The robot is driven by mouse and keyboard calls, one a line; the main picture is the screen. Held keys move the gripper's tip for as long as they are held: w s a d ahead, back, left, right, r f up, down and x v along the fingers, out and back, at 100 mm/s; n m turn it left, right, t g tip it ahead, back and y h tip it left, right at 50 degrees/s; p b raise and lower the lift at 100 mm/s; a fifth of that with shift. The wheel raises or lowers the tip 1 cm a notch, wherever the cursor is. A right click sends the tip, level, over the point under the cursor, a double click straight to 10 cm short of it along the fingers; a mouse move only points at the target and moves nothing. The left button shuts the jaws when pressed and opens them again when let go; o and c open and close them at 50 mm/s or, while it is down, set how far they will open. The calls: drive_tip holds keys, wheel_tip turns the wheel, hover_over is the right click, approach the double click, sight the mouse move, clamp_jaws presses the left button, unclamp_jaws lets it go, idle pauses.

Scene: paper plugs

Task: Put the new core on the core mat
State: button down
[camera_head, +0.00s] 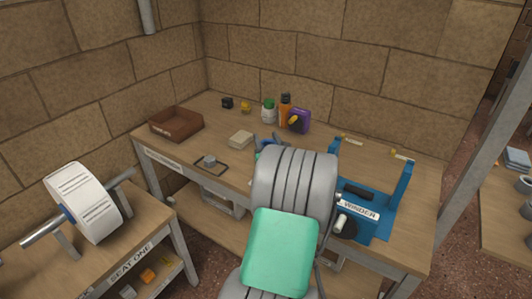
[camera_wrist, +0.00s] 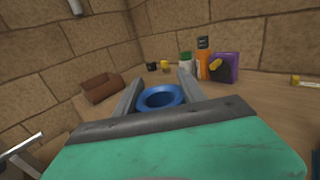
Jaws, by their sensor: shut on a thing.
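My gripper (camera_wrist: 160,80) is shut on a blue ring-shaped core (camera_wrist: 161,97), which sits between its two grey fingers in the wrist view. In the head view, a little blue (camera_head: 266,140) shows past my arm, and my arm hides most of the gripper. A dark-edged square (camera_head: 222,170) lies on the bench left of my gripper and looks like the core mat. A small grey round thing stands on it. I cannot tell from these views how high the core is above the bench.
The blue winder (camera_head: 375,215) is right. A white roll (camera_head: 82,202) sits left.

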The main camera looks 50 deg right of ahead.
drive_tip(key=shift+d+f+b, duration=0.15)
drive_tip(key=shift+f+b, duration=0.05)
drive_tip(key=shift+f, duration=0.7)
drive_tip(key=shift+d+f+b, duration=0.15)
drive_tip(key=shift+f, duration=0.75)
drive_tip(key=shift+f, duration=0.25)
drive_tip(key=c, duration=0.7)
unclamp_jaws()
drive_tip(key=shift+r, duration=0.1)
